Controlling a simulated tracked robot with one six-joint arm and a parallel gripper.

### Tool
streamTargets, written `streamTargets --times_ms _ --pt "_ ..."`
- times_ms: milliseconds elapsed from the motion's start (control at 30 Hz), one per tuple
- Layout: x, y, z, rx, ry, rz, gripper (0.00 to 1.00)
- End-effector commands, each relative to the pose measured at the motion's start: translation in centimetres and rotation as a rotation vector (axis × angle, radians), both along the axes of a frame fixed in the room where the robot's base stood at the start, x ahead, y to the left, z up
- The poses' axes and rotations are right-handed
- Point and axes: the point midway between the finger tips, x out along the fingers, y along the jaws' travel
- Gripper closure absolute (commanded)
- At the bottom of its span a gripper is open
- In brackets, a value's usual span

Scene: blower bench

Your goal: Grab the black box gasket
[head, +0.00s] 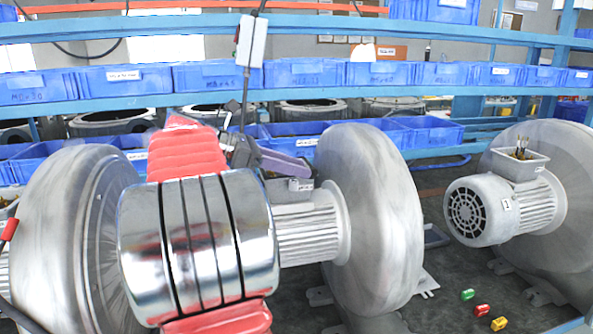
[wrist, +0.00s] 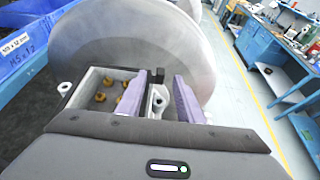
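I cannot make out the black box gasket for certain in either view. My gripper (wrist: 160,92) has two purple fingers standing apart, with nothing held between them. It is over the motor's grey terminal box (wrist: 93,88), which is open and shows several brass-coloured terminals. A grey lug with a hole shows between the fingers, and a small black piece (wrist: 157,75) shows just beyond. In the head view, my gripper (head: 305,170) is by the top of the middle motor's terminal box (head: 290,188), partly hidden by my arm.
Large round blower housings (head: 375,210) stand close around my arm. Green, red and yellow small parts lie at the lower right. Blue bins (head: 315,73) line the shelves behind.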

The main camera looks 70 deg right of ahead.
Motion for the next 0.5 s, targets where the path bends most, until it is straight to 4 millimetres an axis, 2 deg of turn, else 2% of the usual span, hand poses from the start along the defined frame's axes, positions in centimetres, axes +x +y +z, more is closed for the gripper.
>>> streamTargets --times_ms 167,500 --pt "-1.42 -0.87 -0.64 0.000 0.000 -0.001 0.66" --pt "-1.51 -0.95 -0.71 -0.001 0.000 0.000 0.66"
